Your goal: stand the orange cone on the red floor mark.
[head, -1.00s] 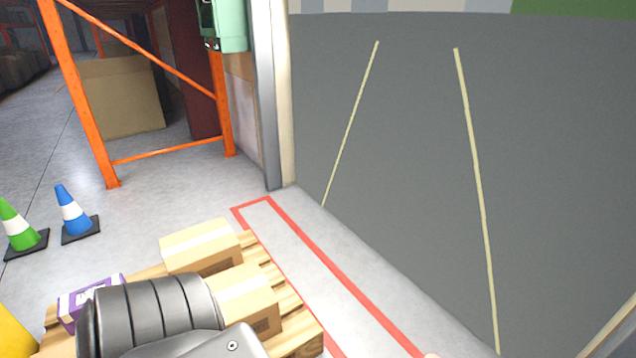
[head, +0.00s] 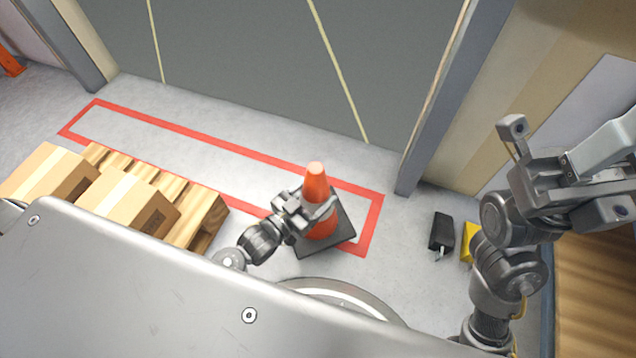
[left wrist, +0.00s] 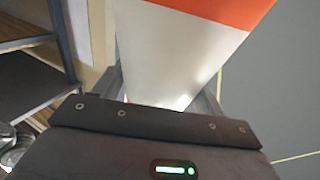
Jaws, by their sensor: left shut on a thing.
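The orange cone (head: 315,188), with a dark square base (head: 342,238), is upright over the right end of the red floor mark (head: 373,215), a long red outline. Its base hides part of the mark's near line. Whether the base touches the floor I cannot tell. My left gripper (head: 308,211) is shut on the cone's side below its tip. In the left wrist view the cone's white band and orange part (left wrist: 185,45) fill the space between the jaws. My right gripper (head: 560,175) is raised at the right, away from the cone; its jaw opening is unclear.
A wooden pallet (head: 208,220) with cardboard boxes (head: 130,208) stands at the left, close to the mark. A black object (head: 441,231) and a yellow one (head: 469,242) lie right of the mark. A door post (head: 435,105) rises behind the mark's right end.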

